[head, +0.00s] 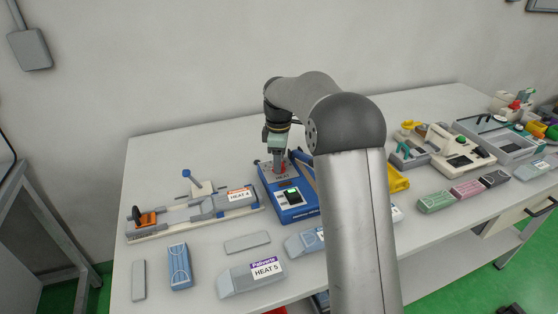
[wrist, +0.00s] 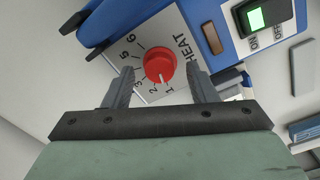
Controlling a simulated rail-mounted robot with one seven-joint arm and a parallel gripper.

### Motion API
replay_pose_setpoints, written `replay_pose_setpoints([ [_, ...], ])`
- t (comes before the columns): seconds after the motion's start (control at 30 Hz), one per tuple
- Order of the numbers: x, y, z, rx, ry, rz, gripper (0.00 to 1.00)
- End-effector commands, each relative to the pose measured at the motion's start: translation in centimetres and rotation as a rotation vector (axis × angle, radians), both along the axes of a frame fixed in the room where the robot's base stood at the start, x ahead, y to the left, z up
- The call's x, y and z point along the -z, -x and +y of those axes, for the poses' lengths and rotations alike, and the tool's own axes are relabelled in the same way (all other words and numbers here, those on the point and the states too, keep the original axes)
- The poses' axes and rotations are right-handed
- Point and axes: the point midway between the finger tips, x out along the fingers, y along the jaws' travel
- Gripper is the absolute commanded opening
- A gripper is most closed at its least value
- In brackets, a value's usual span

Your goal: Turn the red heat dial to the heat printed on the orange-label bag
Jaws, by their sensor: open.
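The red heat dial (wrist: 158,67) sits on a plate printed HEAT with numbers 1 to 6, on the blue machine (head: 297,213). Its white mark appears to point at or near 1. My gripper (wrist: 160,70) is open, with one finger on each side of the dial; I cannot tell whether they touch it. In the head view my gripper (head: 278,165) is over the dial plate and mostly hides the dial. The orange-label bag (head: 212,208) lies on the pale fixture at left, and its label reads HEAT 4.
A grey bag (head: 236,285) with a purple label reads HEAT 5. A blue-grey bag (head: 300,243) is partly hidden by my arm. The machine's green-lit ON/OFF switch (wrist: 257,18) is close to the dial plate. A blue case (head: 179,266) stands at front left.

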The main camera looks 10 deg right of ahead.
Motion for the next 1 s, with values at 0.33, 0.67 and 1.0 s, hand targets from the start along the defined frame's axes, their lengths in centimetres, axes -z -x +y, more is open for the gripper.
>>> replay_pose_setpoints([
  [0.33, 0.87, -0.03, 0.01, 0.0, -0.001, -0.001, 0.52],
  [0.67, 0.85, -0.03, 0.0, 0.0, 0.0, -0.001, 0.07],
  [1.0, 0.75, -0.03, 0.03, 0.067, 0.001, -0.001, 0.07],
])
